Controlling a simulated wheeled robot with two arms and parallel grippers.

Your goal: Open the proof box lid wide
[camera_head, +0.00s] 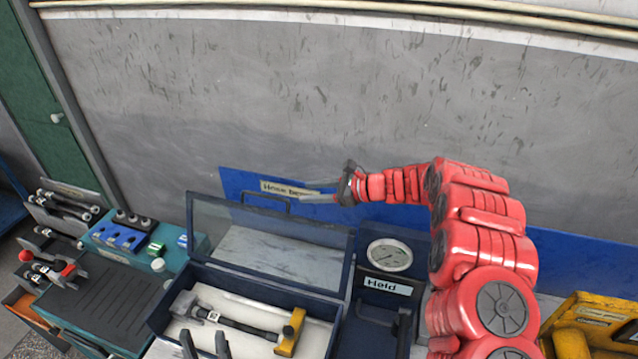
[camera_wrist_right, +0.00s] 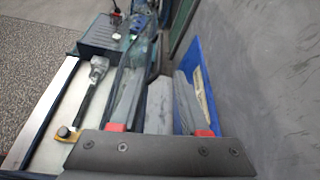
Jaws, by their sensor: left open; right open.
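The proof box (camera_head: 155,320) is dark blue with a pale inside and stands at the front centre in the head view. Its clear, dark-framed lid (camera_head: 280,255) stands raised at the back of the box, close to upright, with a handle (camera_head: 267,198) on its top edge. My right gripper (camera_head: 312,196) is open behind the lid's upper right part, its fingers pointing left. In the right wrist view its fingers (camera_wrist_right: 158,110) are apart with nothing clearly between them. My left gripper (camera_head: 205,345) shows only as two dark, separated fingertips at the bottom edge, by the box front.
A blue board (camera_head: 460,225) and grey wall (camera_head: 330,100) are behind. A ribbed mat (camera_head: 100,300) lies left.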

